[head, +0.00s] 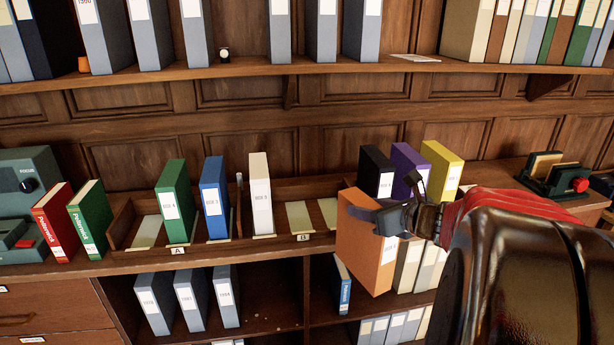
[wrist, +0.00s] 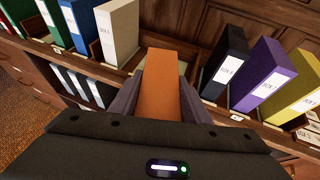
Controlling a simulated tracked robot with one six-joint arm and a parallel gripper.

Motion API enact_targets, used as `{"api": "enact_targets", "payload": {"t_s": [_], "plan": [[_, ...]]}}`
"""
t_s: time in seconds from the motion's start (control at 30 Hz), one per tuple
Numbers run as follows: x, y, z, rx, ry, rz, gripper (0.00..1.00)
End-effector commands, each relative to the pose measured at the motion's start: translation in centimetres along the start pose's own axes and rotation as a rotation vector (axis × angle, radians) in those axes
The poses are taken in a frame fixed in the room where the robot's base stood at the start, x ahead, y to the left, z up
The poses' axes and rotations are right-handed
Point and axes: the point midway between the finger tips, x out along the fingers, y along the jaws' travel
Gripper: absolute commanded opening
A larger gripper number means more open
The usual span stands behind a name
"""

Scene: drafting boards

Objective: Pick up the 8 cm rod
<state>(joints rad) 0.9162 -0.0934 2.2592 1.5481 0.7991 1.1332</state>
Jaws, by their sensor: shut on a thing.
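My gripper (head: 392,208) is shut on an orange box file (head: 362,250) and holds it in front of the desk rack. In the wrist view the orange file (wrist: 163,85) stands between the two dark fingers of my gripper (wrist: 160,90). The file is slightly tilted, and its lower part overlaps the shelf below the desk top in the head view. I cannot make out an 8 cm rod in either view.
A wooden rack (head: 292,190) holds green (head: 175,200), blue (head: 214,198) and white (head: 261,195) files; slots right of the white one are empty. Black (head: 375,172), purple (head: 408,168) and yellow (head: 440,172) files stand right. A red-knobbed device (head: 560,178) is at far right.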

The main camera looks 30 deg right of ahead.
Motion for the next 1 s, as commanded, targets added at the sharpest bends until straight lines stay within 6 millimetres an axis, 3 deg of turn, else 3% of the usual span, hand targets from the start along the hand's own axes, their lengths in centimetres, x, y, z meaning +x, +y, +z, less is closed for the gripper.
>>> {"api": "enact_targets", "payload": {"t_s": [0.4, 1.0], "plan": [[6.2, 9.2, -7.1, -0.123, -0.005, 0.289, 0.0], [12.6, 19.1, -14.8, -0.257, -0.013, 0.596, 0.0]]}}
